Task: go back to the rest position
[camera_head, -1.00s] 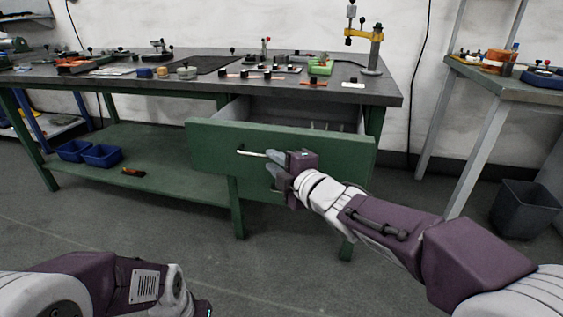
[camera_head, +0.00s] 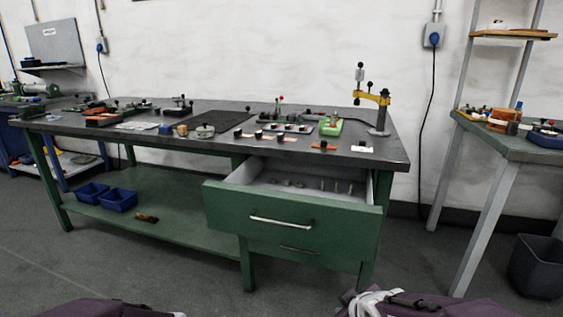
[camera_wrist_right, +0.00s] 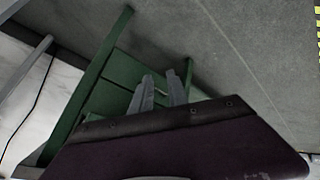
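In the head view only a purple and white part of my right arm shows at the bottom right, and its gripper is below the frame. In the right wrist view my right gripper (camera_wrist_right: 159,77) has its two grey fingers apart, with nothing seen between them. The green workbench shows behind and beyond the fingers there. Of my left arm only a purple strip shows at the bottom left of the head view; its gripper is out of view. The green drawer (camera_head: 335,223) stands pulled out, its handle (camera_head: 281,222) free of any gripper.
The workbench (camera_head: 215,105) carries several tools and parts and a yellow clamp stand (camera_head: 372,97). Blue bins (camera_head: 117,200) sit on its lower shelf. A second table (camera_head: 535,148) and a dark bin (camera_head: 538,266) stand at the right. The floor before the drawer is clear.

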